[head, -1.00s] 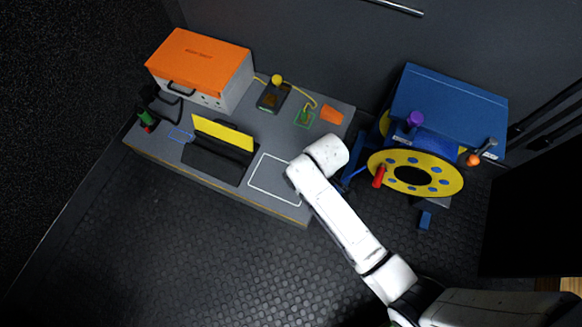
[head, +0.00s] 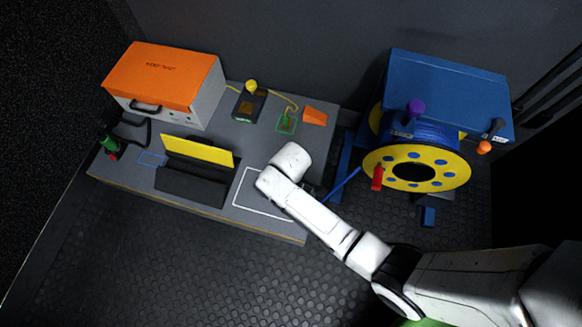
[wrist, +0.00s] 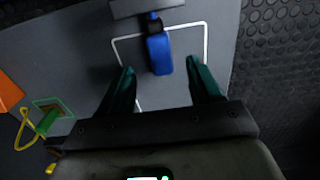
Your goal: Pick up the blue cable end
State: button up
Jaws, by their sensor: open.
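The blue cable end (wrist: 159,52) is a blue connector with a black tip, lying inside a white outlined rectangle on the grey bench in the wrist view. My gripper (wrist: 161,68) is open, its two dark green fingers on either side of the connector's near end with visible gaps. Whether the fingers are level with it or above it, I cannot tell. In the head view my arm hides the gripper and the connector. A blue cable (head: 341,186) runs from the reel toward the spot behind my arm.
A yellow-flanged cable reel (head: 376,163) with a red handle stands right of the bench in a blue frame (head: 450,90). On the bench are an orange-topped case (head: 165,78), a black box with a yellow flap (head: 196,152) and an orange wedge (head: 315,115). Dark floor lies in front.

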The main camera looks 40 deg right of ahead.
notch_tip(320, 180, down, 5)
jog(key=b, duration=0.3)
jog(key=shift+r, duration=0.1)
jog(key=shift+c, duration=0.2)
grip_shut()
jog(key=shift+r, duration=0.1)
